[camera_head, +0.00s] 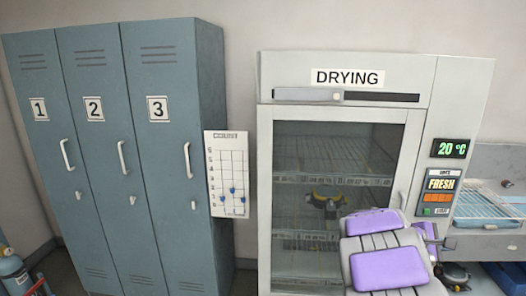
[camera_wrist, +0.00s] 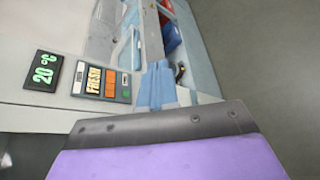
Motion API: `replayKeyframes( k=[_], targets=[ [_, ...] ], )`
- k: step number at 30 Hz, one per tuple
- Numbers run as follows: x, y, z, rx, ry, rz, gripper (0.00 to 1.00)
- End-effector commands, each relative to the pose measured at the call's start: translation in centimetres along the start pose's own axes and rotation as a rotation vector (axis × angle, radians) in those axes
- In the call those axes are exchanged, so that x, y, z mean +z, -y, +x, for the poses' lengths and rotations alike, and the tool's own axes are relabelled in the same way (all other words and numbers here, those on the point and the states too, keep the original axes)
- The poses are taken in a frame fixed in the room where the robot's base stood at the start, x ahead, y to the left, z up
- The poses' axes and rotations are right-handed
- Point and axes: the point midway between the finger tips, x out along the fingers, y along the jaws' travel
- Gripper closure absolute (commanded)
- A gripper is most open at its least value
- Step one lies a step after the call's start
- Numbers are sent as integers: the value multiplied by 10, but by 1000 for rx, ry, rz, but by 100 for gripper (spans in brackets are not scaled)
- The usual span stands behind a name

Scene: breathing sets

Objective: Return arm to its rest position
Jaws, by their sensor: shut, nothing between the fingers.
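My arm with purple panels (camera_head: 388,268) shows at the lower right of the head view, in front of the drying cabinet (camera_head: 266,190). In the wrist view a purple panel of mine with a dark grey edge fills the bottom.
A yellow-and-dark item (camera_head: 327,203) sits inside the cabinet behind its closed glass door. The control panel (camera_head: 440,192) reads FRESH, the display (camera_head: 450,148) 20 °C.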

Motion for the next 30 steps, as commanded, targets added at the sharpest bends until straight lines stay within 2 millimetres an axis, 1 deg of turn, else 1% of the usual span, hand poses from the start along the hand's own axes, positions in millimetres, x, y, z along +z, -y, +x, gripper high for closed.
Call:
replayKeyframes(
  k=[1, 4, 7, 10, 14, 15, 17, 18, 20, 21, 23, 24, 27, 30],
  targets=[
    [13, 10, -16, -38, -3, 63, 100],
    [32, 40, -44, -137, -16, 188, 100],
    [45, 73, -73, -242, -32, 303, 100],
    [53, 109, -105, -353, -59, 406, 100],
    [57, 158, -150, -510, -98, 520, 100],
    [56, 174, -165, -560, -113, 549, 100],
    [56, 195, -188, -634, -138, 591, 100],
    [55, 211, -204, -687, -153, 613, 100],
    [55, 234, -229, -768, -175, 639, 100],
    [54, 249, -245, -820, -190, 655, 100],
    [54, 271, -271, -900, -217, 672, 100],
    [54, 286, -288, -954, -231, 677, 100],
    [56, 316, -325, -1068, -260, 680, 100],
    [58, 340, -353, -1156, -281, 674, 100]
  ],
)
